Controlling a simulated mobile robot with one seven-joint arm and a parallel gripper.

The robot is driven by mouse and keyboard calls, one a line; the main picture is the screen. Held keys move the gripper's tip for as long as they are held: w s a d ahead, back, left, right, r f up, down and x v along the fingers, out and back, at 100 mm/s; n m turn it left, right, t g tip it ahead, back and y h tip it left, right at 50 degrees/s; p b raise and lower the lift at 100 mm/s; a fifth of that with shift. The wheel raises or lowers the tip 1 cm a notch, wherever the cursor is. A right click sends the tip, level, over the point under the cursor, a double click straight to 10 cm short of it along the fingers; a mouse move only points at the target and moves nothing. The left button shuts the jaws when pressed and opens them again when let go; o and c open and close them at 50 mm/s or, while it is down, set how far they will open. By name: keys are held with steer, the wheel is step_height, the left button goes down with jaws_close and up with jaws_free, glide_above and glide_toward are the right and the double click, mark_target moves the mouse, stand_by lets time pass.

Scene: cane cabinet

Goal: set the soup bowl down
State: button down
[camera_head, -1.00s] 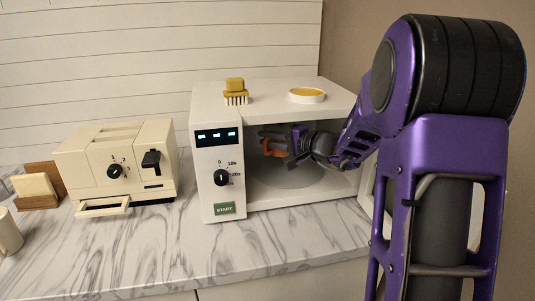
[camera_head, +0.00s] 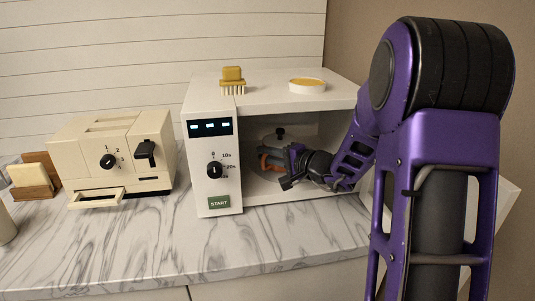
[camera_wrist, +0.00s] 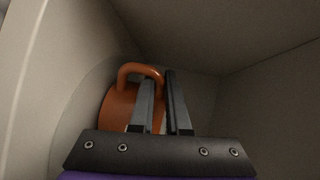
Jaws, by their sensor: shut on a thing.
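The orange soup bowl (camera_head: 268,162) is inside the open white microwave (camera_head: 343,92), low in the cavity and partly hidden by my gripper. In the wrist view the orange bowl (camera_wrist: 117,108), with a looped handle, is at the left of the fingers. My gripper (camera_head: 282,166) reaches in from the right. The wrist view shows the gripper's two fingers (camera_wrist: 160,80) close together at the handle, shut on the bowl. A dark knob (camera_head: 280,133) shows just above the bowl; I cannot tell if it belongs to it. The contact under the bowl is hidden.
Cavity walls and ceiling are close around my gripper. A yellow-topped brush (camera_head: 232,77) and a shallow white dish with yellow contents (camera_head: 307,86) sit on the microwave. A cream toaster (camera_head: 115,155) stands left. The marble counter (camera_head: 150,250) is clear in front.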

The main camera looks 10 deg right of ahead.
steer(key=c, duration=1.3)
jaws_free()
steer(key=shift+f, duration=0.15)
steer(key=shift+c, duration=0.2)
steer(key=o, duration=0.4)
steer(key=shift+o, duration=0.2)
steer(key=shift+r, duration=0.3)
steer(key=v, duration=0.7)
steer(key=shift+s+d+f, duration=0.1)
steer(key=shift+s+d, duration=0.05)
steer(key=shift+s, duration=0.1)
